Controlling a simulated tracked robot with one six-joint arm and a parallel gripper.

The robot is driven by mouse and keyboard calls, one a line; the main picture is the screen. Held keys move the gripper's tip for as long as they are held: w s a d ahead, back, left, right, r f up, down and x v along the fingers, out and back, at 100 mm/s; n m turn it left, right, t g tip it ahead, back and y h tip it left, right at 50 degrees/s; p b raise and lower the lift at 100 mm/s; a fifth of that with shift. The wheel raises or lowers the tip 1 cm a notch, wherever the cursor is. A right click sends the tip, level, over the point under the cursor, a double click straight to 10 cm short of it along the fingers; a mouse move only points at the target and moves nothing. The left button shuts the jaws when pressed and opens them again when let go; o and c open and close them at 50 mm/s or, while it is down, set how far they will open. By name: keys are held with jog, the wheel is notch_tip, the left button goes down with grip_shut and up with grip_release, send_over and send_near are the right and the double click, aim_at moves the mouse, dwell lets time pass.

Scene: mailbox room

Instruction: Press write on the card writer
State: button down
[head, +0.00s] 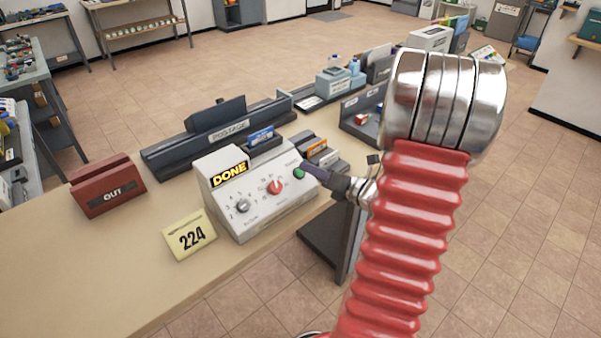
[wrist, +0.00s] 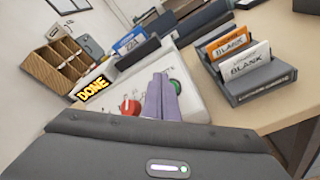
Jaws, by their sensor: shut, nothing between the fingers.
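The card writer (head: 255,210) is a white sloped box on the desk. Its display (head: 230,174) reads "DONE", which also shows in the wrist view (wrist: 93,89). On its face are a grey dial (head: 242,206), a red knob (head: 275,187) and a green button (head: 299,173). A blue card (head: 261,136) stands at its back. My gripper (head: 308,167) is shut and empty, its tips right beside the green button; whether they touch it I cannot tell. In the wrist view my gripper (wrist: 161,85) is over the writer's face, left of the green button (wrist: 176,86).
A red "OUT" tray (head: 107,187) is at the left. A dark holder with blank cards (wrist: 252,82) sits right of the writer. A "POSTAGE" rack (head: 220,134) is behind. The desk's front left is clear.

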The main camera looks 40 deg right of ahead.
jog(key=shift+s+r, duration=0.55)
jog(key=shift+r, duration=0.25)
jog(key=shift+s+r, duration=0.55)
jog(key=shift+r, duration=0.25)
